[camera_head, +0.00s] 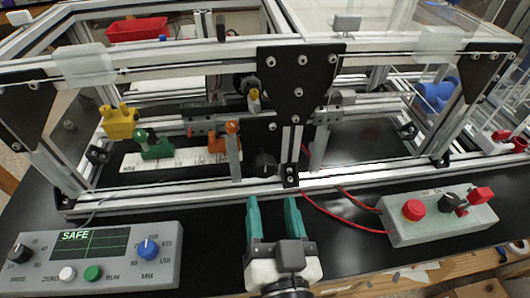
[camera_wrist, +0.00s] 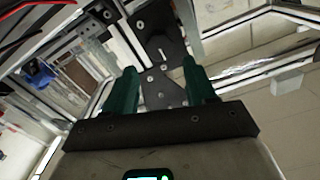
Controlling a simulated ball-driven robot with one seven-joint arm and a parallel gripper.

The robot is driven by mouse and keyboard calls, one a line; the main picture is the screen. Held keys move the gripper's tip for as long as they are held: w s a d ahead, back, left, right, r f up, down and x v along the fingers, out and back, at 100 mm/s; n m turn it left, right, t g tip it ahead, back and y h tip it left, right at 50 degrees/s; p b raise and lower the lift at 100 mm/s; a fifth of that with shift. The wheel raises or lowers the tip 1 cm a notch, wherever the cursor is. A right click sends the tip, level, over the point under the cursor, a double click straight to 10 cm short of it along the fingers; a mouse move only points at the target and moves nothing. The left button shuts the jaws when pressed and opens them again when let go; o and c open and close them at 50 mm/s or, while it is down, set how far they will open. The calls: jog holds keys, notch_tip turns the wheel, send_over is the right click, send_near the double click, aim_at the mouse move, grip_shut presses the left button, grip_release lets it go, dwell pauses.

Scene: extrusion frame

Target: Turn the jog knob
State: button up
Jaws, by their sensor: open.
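Several knobs show in the head view, and I cannot tell for certain which is the jog knob. A blue knob (camera_head: 148,250) with a numbered dial and a black knob (camera_head: 19,253) are on the grey control box (camera_head: 172,272) at the lower left. A black knob (camera_head: 264,163) is on the dark plate at the frame's middle front. My gripper (camera_head: 271,204) is open and empty in front of that plate, right of the control box. In the wrist view its green fingers (camera_wrist: 159,66) are apart, with a dark bolted plate beyond them.
The aluminium frame (camera_head: 375,172) spans the black table. The control box display (camera_head: 90,242) reads SAFE. At right, another box (camera_head: 440,220) has a red button, a black knob and a red switch. Red wires (camera_head: 340,212) cross the table to it.

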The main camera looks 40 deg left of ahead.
aim_at(265, 170)
jog(key=p+x, duration=0.1)
jog(key=x, duration=0.9)
jog(key=shift+w, duration=0.15)
jog(key=c, duration=0.8)
jog(key=shift+r, duration=0.1)
jog(key=n+p, duration=0.1)
jog(key=n, duration=0.2)
jog(key=shift+r, duration=0.1)
jog(key=shift+n+p, duration=0.5)
jog(key=shift+n, duration=1.3)
jog(key=shift+a, duration=0.1)
